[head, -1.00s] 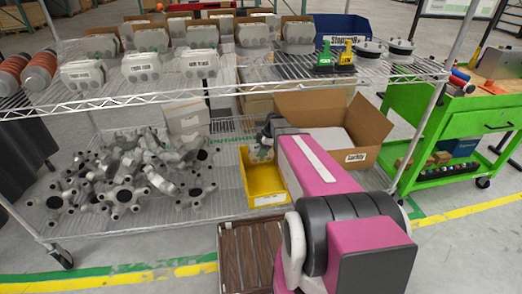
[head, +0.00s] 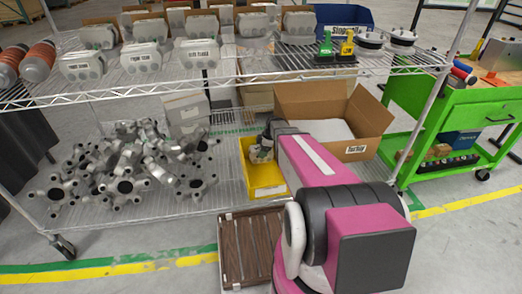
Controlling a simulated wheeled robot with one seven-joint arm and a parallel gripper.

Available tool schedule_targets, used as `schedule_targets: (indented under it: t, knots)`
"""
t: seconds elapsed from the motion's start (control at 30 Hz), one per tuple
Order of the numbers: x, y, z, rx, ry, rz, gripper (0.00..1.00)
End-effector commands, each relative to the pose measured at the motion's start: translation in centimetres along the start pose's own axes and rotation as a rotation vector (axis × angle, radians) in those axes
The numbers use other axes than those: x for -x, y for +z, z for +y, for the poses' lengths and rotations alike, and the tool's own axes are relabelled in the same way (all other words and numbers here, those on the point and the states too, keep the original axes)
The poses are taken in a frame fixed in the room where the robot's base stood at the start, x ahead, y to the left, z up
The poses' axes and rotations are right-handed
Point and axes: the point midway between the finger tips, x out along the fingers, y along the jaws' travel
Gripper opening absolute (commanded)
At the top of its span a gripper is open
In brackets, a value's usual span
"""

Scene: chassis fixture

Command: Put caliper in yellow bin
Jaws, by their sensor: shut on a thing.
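The yellow bin (head: 267,191) stands on the lower wire shelf, at the middle of the head view. My gripper (head: 262,146) is over the back part of the bin, apparently at or just above its rim. It is shut on a small grey metal caliper (head: 258,155), which is mostly hidden by the gripper and my wrist. I cannot tell whether the caliper touches the bin. Other grey castings (head: 122,187) lie in a loose pile on the same shelf, left of the bin.
An open cardboard box (head: 355,140) stands right of the bin, close to my arm. The upper wire shelf (head: 240,80) with grey housings hangs above and behind the bin. A brown slatted crate (head: 248,245) is in front below. A green cart (head: 440,140) stands at right.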

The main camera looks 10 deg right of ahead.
Motion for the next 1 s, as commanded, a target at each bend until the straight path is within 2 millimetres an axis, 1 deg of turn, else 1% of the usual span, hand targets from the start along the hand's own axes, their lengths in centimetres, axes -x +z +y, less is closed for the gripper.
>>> schedule_targets:
  t: [0.57,0.6,0.63,0.67,0.9,1.0]
  knots:
    - [-0.89,0.35,0.01,0.000,0.001,0.001,0.04]
    - [-0.96,0.40,0.02,0.000,0.000,0.000,0.81]
    - [-0.95,0.40,0.02,0.000,0.000,0.000,0.91]
    - [-0.95,0.40,0.02,0.000,0.000,0.000,0.93]
    - [-0.94,0.39,0.01,0.000,0.000,0.000,0.93]
    - [-0.63,0.26,-0.01,0.000,0.000,0.000,0.93]
